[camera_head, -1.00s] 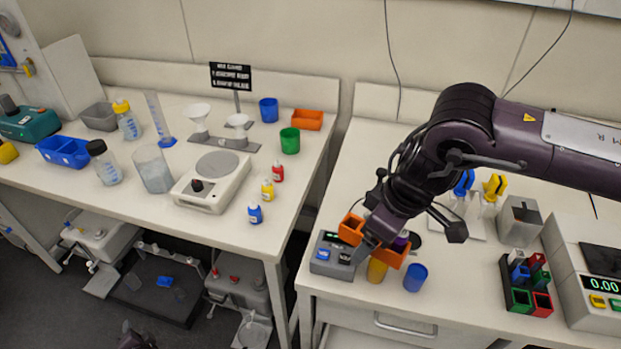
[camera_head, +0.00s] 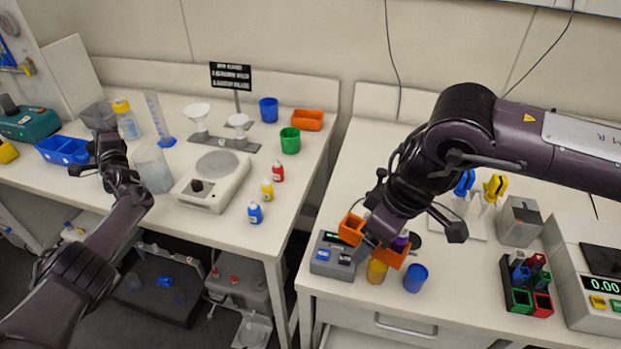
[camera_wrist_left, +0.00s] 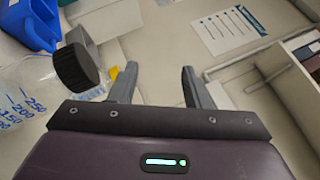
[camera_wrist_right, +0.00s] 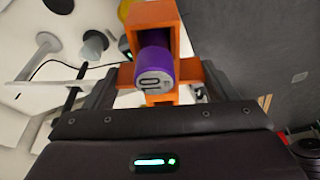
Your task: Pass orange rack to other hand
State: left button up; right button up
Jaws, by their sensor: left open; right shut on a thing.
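The orange rack (camera_head: 351,229) is held by my right gripper (camera_wrist_right: 160,88) above the front left part of the right bench. In the right wrist view the rack (camera_wrist_right: 152,14) sits between the fingers, with a purple cylinder (camera_wrist_right: 155,66) in it whose grey end is marked 10. In the head view the right hand hides the rack's middle. My left gripper (camera_head: 103,138) is open and empty over the left bench, far from the rack. Its spread fingers (camera_wrist_left: 159,82) show in the left wrist view, close to a black-capped bottle (camera_wrist_left: 78,62).
Below the rack are a grey device (camera_head: 331,256), a yellow cup (camera_head: 377,271) and a blue cup (camera_head: 415,278). A gap separates the benches.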

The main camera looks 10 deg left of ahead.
pick_arm(q)
jog(key=w+d+r+m+t+h, duration=0.8)
jog(key=w+d+r+m, duration=0.3)
jog(key=w+d+r, duration=0.4)
jog(key=w+d+r+m+g+h, duration=0.1)
jog(key=d+r+m+h, duration=0.3)
jog(key=d+m+h, duration=0.85)
jog(key=d+r+m+g+h, duration=0.25)
jog(key=d+m+h, duration=0.55)
jog(key=d, duration=0.7)
jog(key=s+d+f+m+g+h, duration=0.1)
jog(key=s+d+m+g+h, duration=0.2)
jog(key=d+m+g+h, duration=0.5)
pick_arm(e)
jog(key=shift+s, duration=0.1)
pick_arm(q)
jog(key=m+g+y, duration=0.8)
jog(key=g, duration=0.8)
send_near(360, 226)
jog(key=shift+n, duration=0.25)
jog(key=x, duration=1)
jog(key=shift+s, duration=0.1)
pick_arm(e)
jog(key=shift+a+r, duration=0.1)
